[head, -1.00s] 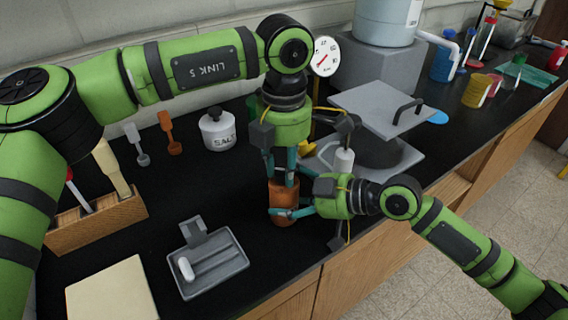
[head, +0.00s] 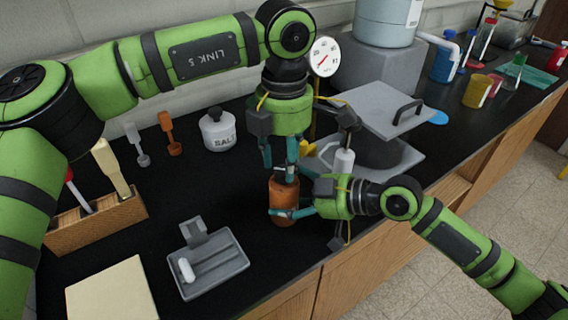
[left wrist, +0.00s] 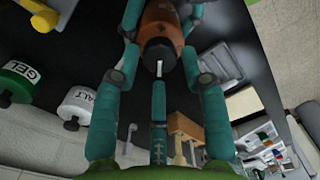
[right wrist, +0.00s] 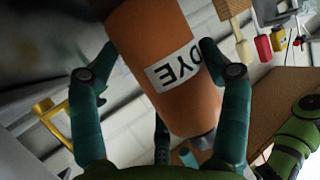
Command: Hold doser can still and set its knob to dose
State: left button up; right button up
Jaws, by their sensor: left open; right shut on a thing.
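The doser can is an orange cylinder (head: 284,198) with a white label reading DYE in the right wrist view (right wrist: 172,70). It stands near the counter's front edge. Its dark knob (left wrist: 158,54) bears a white mark and faces the left wrist camera. My left gripper (head: 281,170) is open above the can, pointing down, with its fingers on either side of the knob; whether they touch it I cannot tell. My right gripper (right wrist: 156,52) is shut on the can's body from the side. The dose marks around the knob are not readable.
A grey tray with a white piece (head: 212,265) lies in front. A wooden holder (head: 98,225) is at left. The salt jar (head: 218,131) stands behind, and a grey press-like device with a handle (head: 385,112) stands close at right. A round dial (head: 324,57) is behind.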

aim_at(284, 170)
pick_arm(q)
notch_tip(284, 170, up, 10)
dwell(0.3)
pick_arm(e)
jog(key=o, duration=1.2)
jog(key=shift+o, duration=0.2)
